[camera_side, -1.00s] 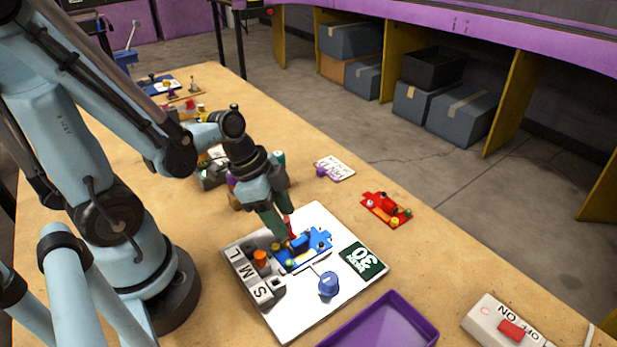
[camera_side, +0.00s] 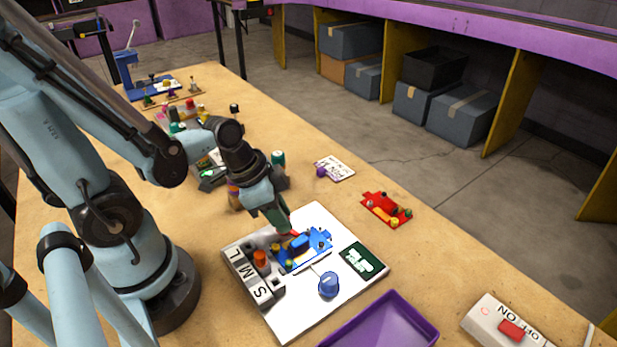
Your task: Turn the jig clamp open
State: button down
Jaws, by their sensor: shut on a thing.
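A blue jig (camera_side: 315,240) with small colored parts on it lies on the white board (camera_side: 335,305). A small red clamp lever (camera_side: 293,233) shows at its far left edge, at my fingertips. My gripper (camera_side: 284,230) reaches down from the upper left and is shut on the red lever. The fingers hide part of the lever and its pivot. A blue knob (camera_side: 329,284) stands on the board's near side.
A dark green display (camera_side: 363,260) is on the board's right. A purple tray (camera_side: 380,325) lies in front, with a switch box (camera_side: 505,322) to its right. A red jig (camera_side: 386,209) and a white card (camera_side: 335,168) lie beyond the board. Several small items crowd the table's far left.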

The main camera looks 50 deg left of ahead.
jog(key=n+y, duration=0.1)
jog(key=n, duration=0.1)
jog(key=n+y, duration=0.1)
jog(key=n, duration=0.4)
jog(key=shift+d+t+y, duration=0.25)
jog(key=shift+t+y, duration=0.05)
jog(key=shift+y, duration=0.1)
jog(key=n+y, duration=0.1)
jog(key=n, duration=0.2)
jog(key=shift+d+n, duration=0.1)
jog(key=shift+n, duration=0.3)
jog(key=shift+n+g+y, duration=0.7)
jog(key=shift+n, duration=1.2)
jog(key=c, duration=0.9)
grip_release()
jog(key=v, duration=1.2)
jog(key=shift+d, duration=0.15)
